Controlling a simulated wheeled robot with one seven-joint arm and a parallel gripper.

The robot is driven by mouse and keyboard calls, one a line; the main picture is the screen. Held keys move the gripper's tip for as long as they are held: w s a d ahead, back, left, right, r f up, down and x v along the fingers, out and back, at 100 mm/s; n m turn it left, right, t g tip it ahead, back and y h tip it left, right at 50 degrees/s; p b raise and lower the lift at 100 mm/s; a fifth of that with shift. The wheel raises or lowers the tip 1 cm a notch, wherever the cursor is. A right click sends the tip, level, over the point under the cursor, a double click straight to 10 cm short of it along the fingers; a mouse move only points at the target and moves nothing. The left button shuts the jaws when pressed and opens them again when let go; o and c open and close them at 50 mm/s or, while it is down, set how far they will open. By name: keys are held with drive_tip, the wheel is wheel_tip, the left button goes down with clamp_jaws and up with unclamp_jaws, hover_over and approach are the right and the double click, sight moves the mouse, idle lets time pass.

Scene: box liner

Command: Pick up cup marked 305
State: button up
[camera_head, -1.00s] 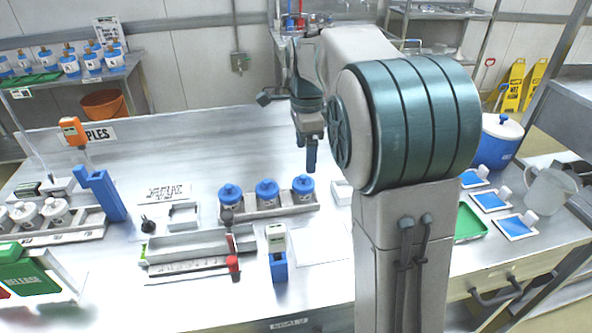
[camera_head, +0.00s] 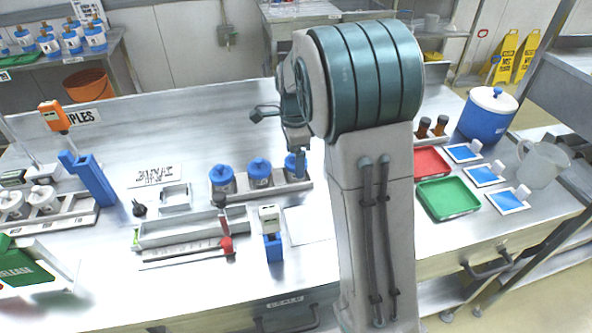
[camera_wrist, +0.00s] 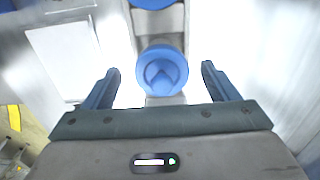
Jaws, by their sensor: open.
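Three white cups with blue lids stand in a grey rack (camera_head: 272,194) on the metal table: a left cup (camera_head: 222,179), a middle cup (camera_head: 259,173) and a right cup (camera_head: 290,166). I cannot read their numbers, so I cannot tell which is 305. My gripper (camera_head: 299,163) is at the right cup and partly hides it. In the wrist view, my gripper (camera_wrist: 160,72) is open, with one blue finger on each side of a blue lid (camera_wrist: 162,72) and gaps on both sides. Another blue lid (camera_wrist: 153,3) shows at the top edge.
A blue stand with a small meter (camera_head: 271,235) and a long grey tray (camera_head: 190,228) are in front of the rack. A white sheet (camera_head: 308,226) lies front right. Red (camera_head: 430,161) and green (camera_head: 448,198) trays are right of my arm. Bare table lies behind the rack.

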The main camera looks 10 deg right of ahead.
drive_tip(key=shift+w+f, duration=0.1)
drive_tip(key=shift+f, duration=1.25)
drive_tip(key=c, duration=1.1)
drive_tip(key=shift+r, duration=0.15)
